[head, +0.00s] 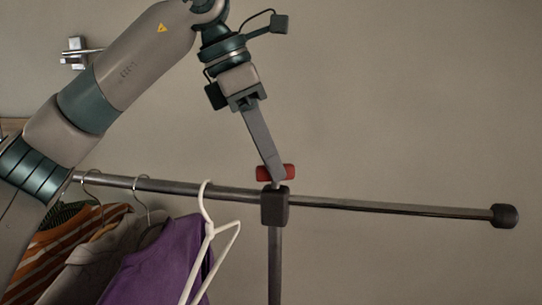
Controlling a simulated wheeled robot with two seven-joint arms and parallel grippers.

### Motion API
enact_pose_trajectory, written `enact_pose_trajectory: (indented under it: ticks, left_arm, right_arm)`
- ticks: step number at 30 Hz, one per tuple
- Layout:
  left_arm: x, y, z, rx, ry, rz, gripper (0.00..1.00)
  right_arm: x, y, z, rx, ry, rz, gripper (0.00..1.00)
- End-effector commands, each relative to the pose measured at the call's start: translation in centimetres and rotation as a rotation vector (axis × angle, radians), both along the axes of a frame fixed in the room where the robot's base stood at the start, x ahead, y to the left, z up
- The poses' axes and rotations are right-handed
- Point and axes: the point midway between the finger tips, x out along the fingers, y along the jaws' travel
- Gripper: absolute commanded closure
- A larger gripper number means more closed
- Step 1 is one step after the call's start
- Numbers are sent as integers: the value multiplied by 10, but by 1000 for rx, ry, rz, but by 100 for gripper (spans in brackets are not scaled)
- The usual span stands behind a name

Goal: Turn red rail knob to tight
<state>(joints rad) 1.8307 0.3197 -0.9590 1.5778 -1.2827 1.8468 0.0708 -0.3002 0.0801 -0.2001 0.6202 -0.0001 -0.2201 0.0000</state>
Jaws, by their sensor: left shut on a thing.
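The red knob (286,172) sits just above the dark joint block (274,206) where the horizontal rail (385,208) meets the upright post (275,260). My left gripper (272,172) comes down from above and is shut on the red knob. Its fingers hide the middle of the knob, and red shows on both sides of them. I cannot tell from this view how tight the knob is. My right gripper is not in view.
A white hanger (207,222) hangs just left of the joint block. A purple garment (160,262) and an orange striped garment (55,255) hang further left. The rail ends in a dark cap (504,216). A wall fixture (76,53) is upper left. Right of the post is clear.

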Motion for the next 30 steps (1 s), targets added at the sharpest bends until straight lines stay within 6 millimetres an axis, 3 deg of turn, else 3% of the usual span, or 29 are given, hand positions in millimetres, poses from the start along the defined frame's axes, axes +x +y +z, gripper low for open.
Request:
enact_pose_trajectory:
  ticks: [15,30]
  left_arm:
    - [3,0,2,-2,-1,-365,100]
    - [3,0,2,-1,-3,-419,100]
  right_arm:
    - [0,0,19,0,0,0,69]
    - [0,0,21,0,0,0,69]
